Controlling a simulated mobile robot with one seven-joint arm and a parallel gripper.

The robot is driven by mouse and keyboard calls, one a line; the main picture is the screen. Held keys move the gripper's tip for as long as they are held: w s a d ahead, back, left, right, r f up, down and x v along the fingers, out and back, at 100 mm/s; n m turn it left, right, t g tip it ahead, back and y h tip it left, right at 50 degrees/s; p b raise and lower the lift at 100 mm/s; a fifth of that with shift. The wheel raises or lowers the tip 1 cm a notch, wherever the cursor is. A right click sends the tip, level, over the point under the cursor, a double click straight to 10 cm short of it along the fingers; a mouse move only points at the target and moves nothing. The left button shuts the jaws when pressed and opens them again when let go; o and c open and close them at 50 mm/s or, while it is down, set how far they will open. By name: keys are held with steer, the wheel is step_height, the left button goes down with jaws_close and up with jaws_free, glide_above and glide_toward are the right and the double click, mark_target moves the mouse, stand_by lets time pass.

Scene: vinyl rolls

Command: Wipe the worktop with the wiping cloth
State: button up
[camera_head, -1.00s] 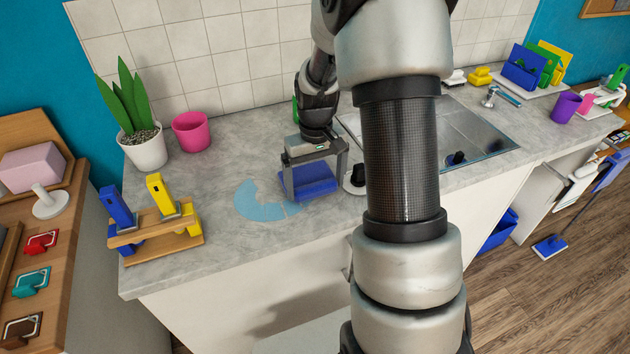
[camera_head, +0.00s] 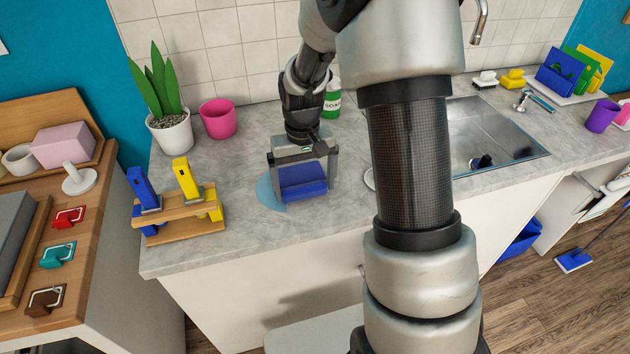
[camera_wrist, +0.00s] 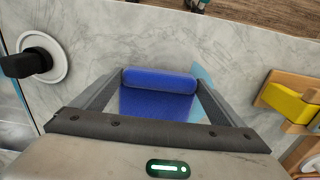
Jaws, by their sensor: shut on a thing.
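The wiping cloth (camera_head: 304,178) is dark blue, and my gripper (camera_head: 302,188) is shut on it, pressed down at the grey marbled worktop (camera_head: 235,235). In the wrist view the cloth (camera_wrist: 158,102) lies between the two fingers, with a rolled edge at its far side. A light blue stain (camera_head: 267,194) shows at the left edge of the cloth. In the wrist view a strip of the stain (camera_wrist: 203,75) shows beside the right finger. The cloth and gripper hide whatever lies under them.
A wooden rack (camera_head: 180,218) with blue and yellow tools stands left of the stain. Behind are a potted plant (camera_head: 172,130), a pink cup (camera_head: 218,118) and a green-labelled soap bottle (camera_head: 332,102). The sink (camera_head: 500,150) is right. The worktop's front strip is clear.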

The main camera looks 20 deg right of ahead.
steer(key=shift+a, duration=4.7)
steer(key=shift+s, duration=0.1)
steer(key=shift+s+b, duration=0.35)
steer(key=shift+s, duration=2.6)
steer(key=shift+d, duration=0.1)
steer(key=shift+d+p, duration=0.3)
steer(key=shift+d, duration=8.6)
